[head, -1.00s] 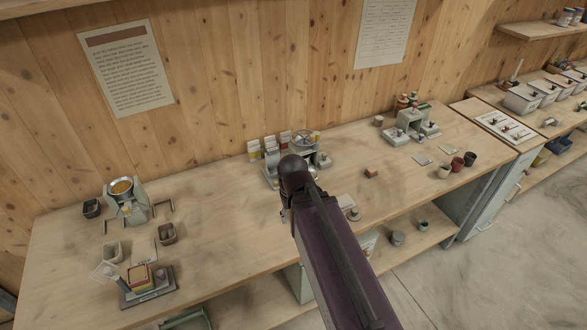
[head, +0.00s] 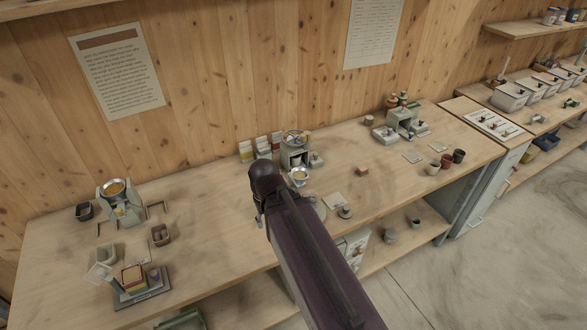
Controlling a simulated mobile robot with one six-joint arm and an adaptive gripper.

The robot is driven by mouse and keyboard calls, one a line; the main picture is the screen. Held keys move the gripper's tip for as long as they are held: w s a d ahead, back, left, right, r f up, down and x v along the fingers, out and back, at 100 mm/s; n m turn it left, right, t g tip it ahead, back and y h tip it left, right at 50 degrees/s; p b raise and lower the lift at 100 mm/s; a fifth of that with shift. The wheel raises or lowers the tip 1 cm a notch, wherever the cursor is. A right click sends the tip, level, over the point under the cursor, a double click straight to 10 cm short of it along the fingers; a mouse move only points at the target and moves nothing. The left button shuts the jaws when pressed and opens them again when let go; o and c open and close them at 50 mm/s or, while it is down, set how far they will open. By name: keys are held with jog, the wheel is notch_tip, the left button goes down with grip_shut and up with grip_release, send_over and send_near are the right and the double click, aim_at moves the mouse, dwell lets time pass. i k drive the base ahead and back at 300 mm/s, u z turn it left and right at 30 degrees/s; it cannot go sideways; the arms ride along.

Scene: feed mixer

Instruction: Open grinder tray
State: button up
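A grey machine with a round top (head: 295,148) stands at the middle of the bench, with a pale round dish (head: 299,176) at its front. Another grey machine with a grain-filled round hopper (head: 115,188) stands at the left. I cannot tell for certain which is the grinder, and no tray shows clearly on either. My dark purple arm rises from the bottom, and its rounded dark end is just left of the middle machine. Only a small grey part (head: 258,211) shows below that end, and the fingers are hidden or too small to make out.
The wooden bench (head: 205,215) has free room between the two machines. Small coloured packets (head: 263,146) stand behind my arm. Several cups (head: 445,160) and a grey device (head: 402,122) are to the right. A rack with coloured blocks (head: 140,288) is at the front left.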

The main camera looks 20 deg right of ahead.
aim_at(302, 165)
jog(key=u, duration=0.05)
jog(key=k, duration=1.15)
jog(key=z, duration=0.4)
jog(key=i, duration=1.5)
